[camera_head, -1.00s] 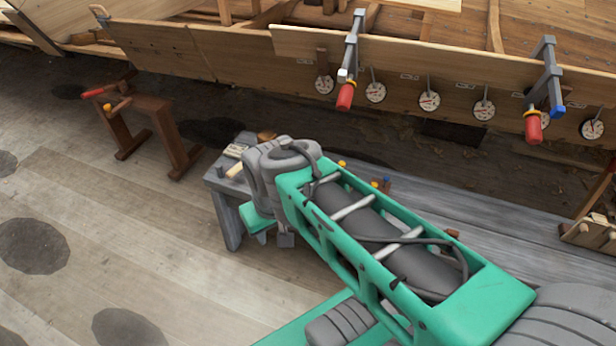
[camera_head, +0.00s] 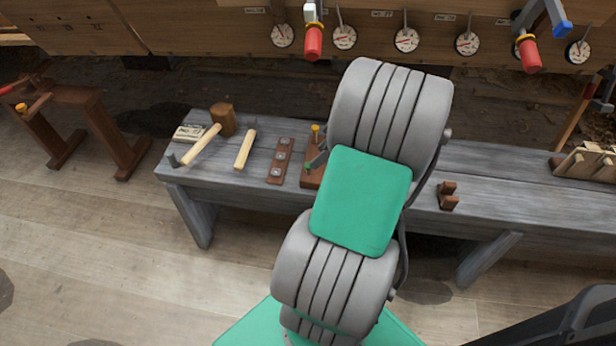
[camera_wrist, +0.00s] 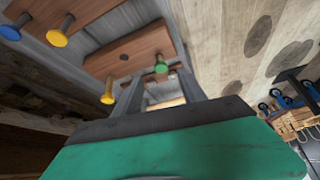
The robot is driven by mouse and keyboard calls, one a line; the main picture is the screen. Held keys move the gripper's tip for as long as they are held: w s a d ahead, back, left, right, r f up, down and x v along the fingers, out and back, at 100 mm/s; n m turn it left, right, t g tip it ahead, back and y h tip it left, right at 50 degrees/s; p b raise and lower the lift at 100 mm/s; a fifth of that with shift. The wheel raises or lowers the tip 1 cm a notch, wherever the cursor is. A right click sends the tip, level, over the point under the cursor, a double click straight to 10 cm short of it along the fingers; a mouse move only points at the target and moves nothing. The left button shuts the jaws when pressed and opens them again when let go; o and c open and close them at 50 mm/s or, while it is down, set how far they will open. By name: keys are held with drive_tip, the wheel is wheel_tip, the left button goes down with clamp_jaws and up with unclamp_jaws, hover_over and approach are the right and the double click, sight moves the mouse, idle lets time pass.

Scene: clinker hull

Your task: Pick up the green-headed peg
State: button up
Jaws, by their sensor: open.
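The green-headed peg (camera_wrist: 161,67) shows in the wrist view, near the middle top, by a brown wooden peg block (camera_wrist: 130,52). My gripper (camera_wrist: 162,80) is open, and the green head appears between or just beyond its fingertips. I cannot tell the exact gap, and no contact is visible. A yellow-headed peg (camera_wrist: 108,98) is left of the gripper. Another yellow-headed peg (camera_wrist: 58,38) and a blue-headed peg (camera_wrist: 10,32) are farther left. In the head view, my arm hides most of the peg block (camera_head: 313,178) and the gripper.
The grey bench (camera_head: 500,185) holds a mallet (camera_head: 222,120), a wooden handle (camera_head: 245,150), a dark strip with round metal pieces (camera_head: 280,160) and a small brown block (camera_head: 448,197). The hull planking with dials (camera_head: 406,40) and red-handled clamps (camera_head: 313,42) stands behind. A sawhorse (camera_head: 95,115) is at left.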

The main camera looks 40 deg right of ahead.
sight(308, 171)
drive_tip(key=b+x, duration=0.2)
drive_tip(key=x, duration=0.5)
drive_tip(key=shift+w+a+f, duration=0.1)
drive_tip(key=shift+a+f, duration=0.05)
drive_tip(key=shift+f, duration=0.1)
drive_tip(key=shift+c, duration=0.3)
clamp_jaws()
